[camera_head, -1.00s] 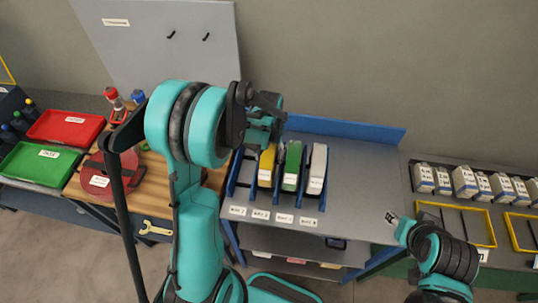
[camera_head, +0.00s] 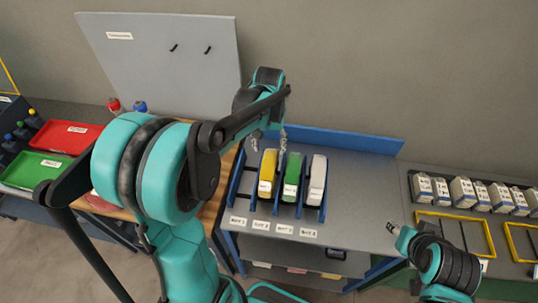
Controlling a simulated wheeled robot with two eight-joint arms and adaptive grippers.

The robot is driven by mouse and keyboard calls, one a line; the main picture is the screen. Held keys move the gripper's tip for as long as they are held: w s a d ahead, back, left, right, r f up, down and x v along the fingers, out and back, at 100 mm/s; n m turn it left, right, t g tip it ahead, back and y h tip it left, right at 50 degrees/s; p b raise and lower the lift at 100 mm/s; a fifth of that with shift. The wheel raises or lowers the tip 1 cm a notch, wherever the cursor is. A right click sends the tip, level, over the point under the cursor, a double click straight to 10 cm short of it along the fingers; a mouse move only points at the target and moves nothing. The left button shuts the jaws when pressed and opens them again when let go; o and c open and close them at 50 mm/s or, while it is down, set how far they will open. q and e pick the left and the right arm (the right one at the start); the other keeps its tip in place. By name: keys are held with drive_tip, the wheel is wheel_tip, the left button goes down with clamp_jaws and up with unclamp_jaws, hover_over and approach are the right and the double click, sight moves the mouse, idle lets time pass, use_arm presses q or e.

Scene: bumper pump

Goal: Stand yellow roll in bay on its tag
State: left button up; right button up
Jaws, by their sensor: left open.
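The yellow roll (camera_head: 267,173) sits between blue dividers in the second bay from the left of a grey-topped rack, with a white label on its front. A green roll (camera_head: 291,178) and a white roll (camera_head: 317,180) sit in the bays to its right. The leftmost bay looks empty. White tags (camera_head: 261,225) line the front edge; their text is too small to read surely. My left gripper (camera_head: 269,138) is open and empty, with fingers apart, near the far end of the yellow roll; contact is unclear. My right gripper (camera_head: 393,227) is low at the right, its jaws unclear.
A blue back rail (camera_head: 345,140) edges the rack. Bare grey worktop (camera_head: 365,195) lies right of the bays. Several boxes (camera_head: 462,192) and yellow frames (camera_head: 455,233) stand on the right bench. Red (camera_head: 63,136) and green (camera_head: 33,171) trays are at the left.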

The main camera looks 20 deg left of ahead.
use_arm(q)
drive_tip(key=s+d+r+m+t, duration=0.1)
drive_tip(key=s+d+r+t, duration=0.1)
drive_tip(key=s, duration=0.5)
drive_tip(key=s+d+r+m+t, duration=0.1)
drive_tip(key=s+d+r+t, duration=0.2)
drive_tip(key=s, duration=0.4)
drive_tip(key=shift+d+r+m+t, duration=0.15)
drive_tip(key=shift+d+m+t, duration=0.35)
drive_tip(key=shift+t, duration=0.6)
drive_tip(key=shift+s, duration=0.2)
